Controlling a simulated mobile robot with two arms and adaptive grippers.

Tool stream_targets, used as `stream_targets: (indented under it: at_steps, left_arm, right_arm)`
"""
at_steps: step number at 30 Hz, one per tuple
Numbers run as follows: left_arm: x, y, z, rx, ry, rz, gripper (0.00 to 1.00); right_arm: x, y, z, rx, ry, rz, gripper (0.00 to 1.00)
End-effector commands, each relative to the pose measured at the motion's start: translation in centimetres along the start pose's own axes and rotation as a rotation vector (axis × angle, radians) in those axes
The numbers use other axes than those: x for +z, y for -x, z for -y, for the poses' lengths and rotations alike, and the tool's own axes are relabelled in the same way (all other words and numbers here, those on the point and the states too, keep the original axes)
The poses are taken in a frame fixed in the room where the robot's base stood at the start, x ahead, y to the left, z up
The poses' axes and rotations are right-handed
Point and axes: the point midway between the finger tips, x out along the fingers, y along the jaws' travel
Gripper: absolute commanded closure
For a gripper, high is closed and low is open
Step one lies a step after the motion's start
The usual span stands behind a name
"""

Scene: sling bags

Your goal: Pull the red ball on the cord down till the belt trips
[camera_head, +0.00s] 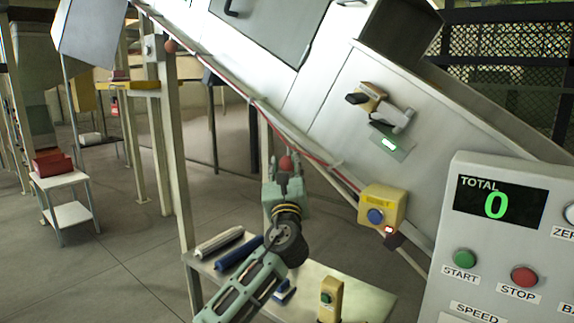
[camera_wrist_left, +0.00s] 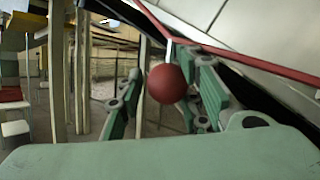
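The red ball (camera_head: 286,163) hangs below the red cord (camera_head: 255,102), which runs slanting down along the belt's pale side. In the left wrist view the ball (camera_wrist_left: 167,84) hangs on a short pale link. My left gripper (camera_head: 285,170) is open with its fingers to either side of the ball. In the wrist view there is a clear gap to the left finger (camera_wrist_left: 122,104); the right finger (camera_wrist_left: 208,92) is close to the ball, and I cannot tell if it touches. My right gripper is not in view.
A yellow switch box (camera_head: 382,207) with a blue button sits at the cord's lower end. A control panel (camera_head: 500,240) reading TOTAL 0 stands at the right. Below is a low table (camera_head: 350,292) with rollers (camera_head: 238,249) and a small yellow device (camera_head: 330,298).

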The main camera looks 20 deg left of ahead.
Motion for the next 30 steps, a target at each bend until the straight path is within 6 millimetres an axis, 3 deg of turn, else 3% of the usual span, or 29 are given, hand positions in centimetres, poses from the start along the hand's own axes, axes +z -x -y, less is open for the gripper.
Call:
stream_targets:
  at_steps: [14, 30]
  left_arm:
    - [-0.5, 0.7, 0.0, 0.0, -0.002, -0.008, 0.6]
    - [-0.1, 10.3, 0.0, -0.002, 0.0, -0.003, 0.6]
  right_arm:
    - [0.2, 0.0, -0.6, 0.006, 0.004, 0.002, 0.6]
    - [0.2, 0.0, -0.3, 0.004, 0.003, 0.002, 0.6]
